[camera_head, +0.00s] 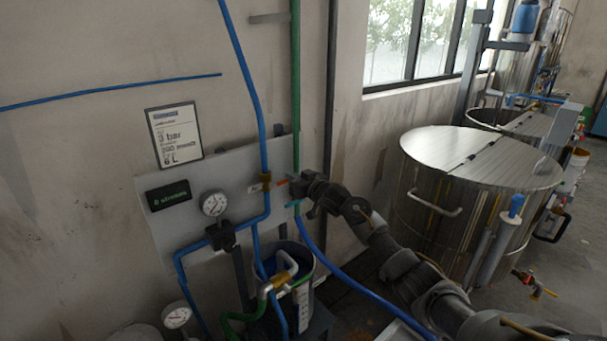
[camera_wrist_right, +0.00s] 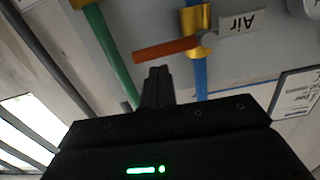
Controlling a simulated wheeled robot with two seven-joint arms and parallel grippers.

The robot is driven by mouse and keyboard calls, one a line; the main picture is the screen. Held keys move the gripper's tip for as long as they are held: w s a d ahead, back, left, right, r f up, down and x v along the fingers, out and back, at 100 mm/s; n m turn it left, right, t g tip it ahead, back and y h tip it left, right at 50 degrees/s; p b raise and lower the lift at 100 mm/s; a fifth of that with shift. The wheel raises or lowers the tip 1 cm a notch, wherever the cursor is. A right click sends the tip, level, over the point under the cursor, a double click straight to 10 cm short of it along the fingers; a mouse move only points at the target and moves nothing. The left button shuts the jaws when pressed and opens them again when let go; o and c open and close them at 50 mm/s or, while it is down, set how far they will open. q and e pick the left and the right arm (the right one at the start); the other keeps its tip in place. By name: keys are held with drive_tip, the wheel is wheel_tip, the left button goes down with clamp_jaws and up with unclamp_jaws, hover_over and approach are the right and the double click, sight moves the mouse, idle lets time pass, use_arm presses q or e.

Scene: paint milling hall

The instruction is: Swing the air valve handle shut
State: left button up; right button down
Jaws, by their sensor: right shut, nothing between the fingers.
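The air valve is a brass body (camera_head: 265,181) on the vertical blue pipe (camera_head: 266,215), with a white tag beside it. In the right wrist view the tag (camera_wrist_right: 241,21) reads "Air". The orange valve handle (camera_head: 282,182) sticks out to the right, about crosswise to the pipe. It also shows in the right wrist view (camera_wrist_right: 165,48), pivoting at the brass body (camera_wrist_right: 196,32). My right gripper (camera_head: 297,187) is shut and empty by the handle's free end. Its fingertips (camera_wrist_right: 158,72) lie close to the handle with a small apparent gap. My left gripper is out of view.
A pressure gauge (camera_head: 214,203) and a dark "0 strokes/min"-like display (camera_head: 168,195) sit on the grey panel. A green pipe (camera_head: 296,90) runs just right of the valve. A bucket (camera_head: 302,271) with hoses stands below. A steel tank (camera_head: 470,195) stands right of my arm.

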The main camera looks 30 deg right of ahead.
drive_tip(key=s+d+r+b, duration=0.1)
drive_tip(key=s+r, duration=0.2)
drive_tip(key=s, duration=0.7)
drive_tip(key=shift+s+d+r, duration=0.35)
drive_tip(key=shift+r, duration=0.05)
drive_tip(key=shift+d, duration=0.1)
